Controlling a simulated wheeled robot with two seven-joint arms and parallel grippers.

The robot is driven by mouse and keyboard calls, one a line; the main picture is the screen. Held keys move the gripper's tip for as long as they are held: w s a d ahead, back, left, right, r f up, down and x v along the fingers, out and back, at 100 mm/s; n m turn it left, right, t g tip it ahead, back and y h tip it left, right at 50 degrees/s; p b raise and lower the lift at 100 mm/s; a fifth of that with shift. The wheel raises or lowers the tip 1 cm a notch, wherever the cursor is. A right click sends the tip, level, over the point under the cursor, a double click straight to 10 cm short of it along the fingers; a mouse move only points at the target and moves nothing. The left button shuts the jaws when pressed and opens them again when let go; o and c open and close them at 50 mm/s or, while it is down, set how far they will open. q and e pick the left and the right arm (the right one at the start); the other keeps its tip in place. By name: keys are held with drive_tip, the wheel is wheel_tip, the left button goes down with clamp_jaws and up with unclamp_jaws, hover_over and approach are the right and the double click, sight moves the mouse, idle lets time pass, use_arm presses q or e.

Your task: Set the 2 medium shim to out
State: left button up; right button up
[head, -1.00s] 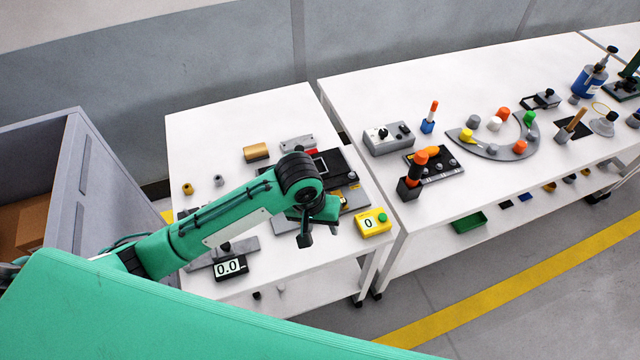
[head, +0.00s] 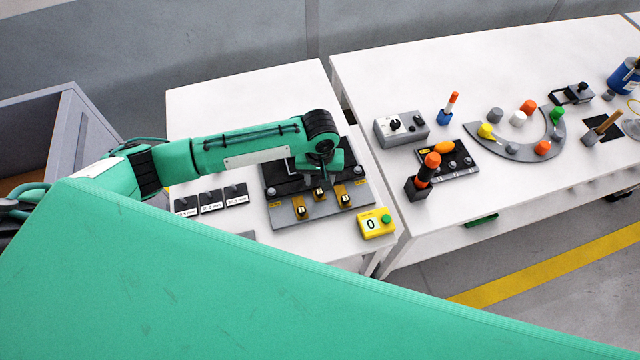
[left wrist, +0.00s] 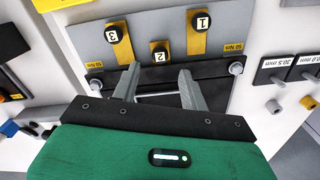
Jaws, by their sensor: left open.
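A grey fixture plate (head: 278,217) carries three brass strips with black knobs, numbered 1, 2 and 3 in the left wrist view. The middle one, number 2 (left wrist: 160,56), sits closer to the black bar than number 1 (left wrist: 202,22) and number 3 (left wrist: 112,35). In the head view the middle knob (head: 318,194) is also farther back than its neighbours. My left gripper (left wrist: 160,72) is open and empty, its fingers over the black part of the fixture, just short of knob 2. In the head view my arm hides most of it. My right gripper is not in view.
Three black labelled blocks (head: 211,201) with millimetre tags stand left of the fixture. A yellow box reading 0 (head: 376,223) stands at its right. A second table (head: 440,75) on the right holds a grey control box (head: 401,128) and other tools.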

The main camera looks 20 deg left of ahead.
sight(319, 192)
use_arm(q)
wheel_tip(319, 192, down, 4)
drive_tip(key=shift+p, duration=0.3)
drive_tip(key=shift+f, duration=0.55)
drive_tip(key=c, duration=0.9)
drive_tip(key=shift+s, duration=0.1)
clamp_jaws()
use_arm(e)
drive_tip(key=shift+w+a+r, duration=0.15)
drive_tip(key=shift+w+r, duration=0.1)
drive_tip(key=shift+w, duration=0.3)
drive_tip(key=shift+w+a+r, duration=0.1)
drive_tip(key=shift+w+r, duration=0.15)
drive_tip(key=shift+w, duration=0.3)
